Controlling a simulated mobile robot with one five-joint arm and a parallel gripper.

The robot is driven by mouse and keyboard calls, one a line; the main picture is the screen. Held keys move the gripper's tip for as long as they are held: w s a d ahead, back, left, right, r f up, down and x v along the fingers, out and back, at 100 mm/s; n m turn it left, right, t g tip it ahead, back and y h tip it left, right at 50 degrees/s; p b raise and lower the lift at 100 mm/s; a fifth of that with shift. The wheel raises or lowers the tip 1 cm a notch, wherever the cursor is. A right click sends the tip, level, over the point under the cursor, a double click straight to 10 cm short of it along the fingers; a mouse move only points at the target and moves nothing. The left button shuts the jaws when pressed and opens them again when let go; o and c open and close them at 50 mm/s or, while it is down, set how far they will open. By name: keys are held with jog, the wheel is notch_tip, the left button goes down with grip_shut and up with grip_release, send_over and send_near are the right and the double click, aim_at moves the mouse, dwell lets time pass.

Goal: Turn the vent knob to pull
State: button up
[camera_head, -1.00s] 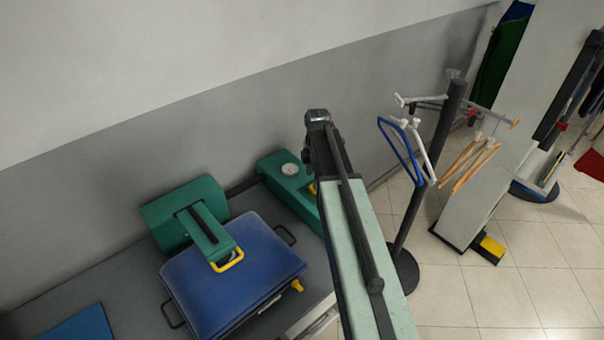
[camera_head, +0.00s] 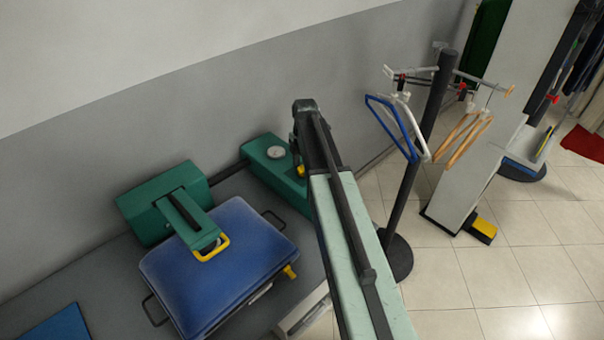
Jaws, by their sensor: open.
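A green box (camera_head: 262,160) with a round white gauge (camera_head: 276,152) stands on the grey table against the wall. A small yellow knob (camera_head: 301,171) shows at its right side, partly hidden by my arm; I cannot read its setting. Another yellow knob or handle (camera_head: 290,271) sits on the right side of the blue ironing press (camera_head: 225,262). I cannot tell from labels which is the vent knob.
The press has a green head with a yellow loop handle (camera_head: 211,249) and dark side handles. A black stand (camera_head: 425,150) with blue, white and wooden hangers is right of my arm. A white pillar (camera_head: 485,150) with a yellow pedal is further right. Tiled floor is open at lower right.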

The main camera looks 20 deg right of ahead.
grip_shut()
jog(key=shift+m, duration=0.3)
jog(key=m, duration=0.3)
jog(key=shift+w+m, duration=0.1)
jog(key=shift+m, duration=0.2)
jog(key=m, duration=0.4)
jog(key=shift+w+m+h, duration=0.1)
jog(key=shift+m+h, duration=0.2)
jog(key=m, duration=0.4)
jog(key=shift+w+r+m, duration=0.1)
jog(key=shift+m, duration=2.4)
